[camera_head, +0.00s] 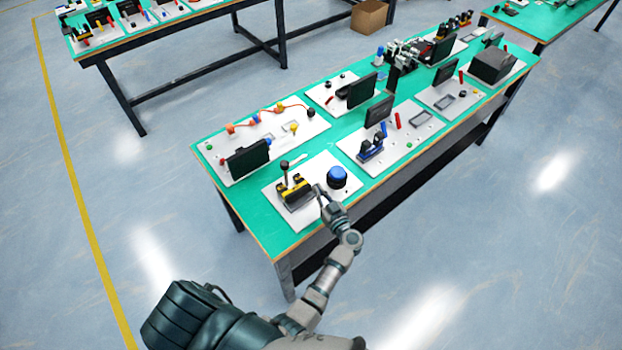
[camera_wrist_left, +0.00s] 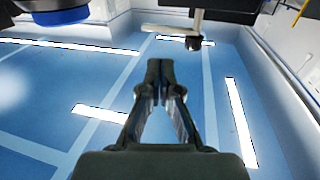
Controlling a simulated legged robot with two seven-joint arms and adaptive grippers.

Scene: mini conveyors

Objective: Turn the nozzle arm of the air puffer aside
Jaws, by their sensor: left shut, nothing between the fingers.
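On the nearest white board stands what looks like the air puffer, a black and yellow block (camera_head: 295,193) with an upright post topped by a dark knob (camera_head: 284,165). A pale bar, likely the nozzle arm (camera_head: 298,160), reaches from near the knob towards the right and back. In the left wrist view the pale bar (camera_wrist_left: 165,28) shows at the top, beyond the fingertips, with the dark knob (camera_wrist_left: 193,43) beside it. My left gripper (camera_head: 317,188) is shut and empty, just right of the block; its closed fingers show in the wrist view (camera_wrist_left: 159,72). Contact cannot be told.
A blue dome (camera_head: 337,177) stands on the same board, close to the right of my left gripper. A black panel (camera_head: 248,158) stands behind and left. Other boards with devices fill the green table (camera_head: 233,204). The floor in front is clear.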

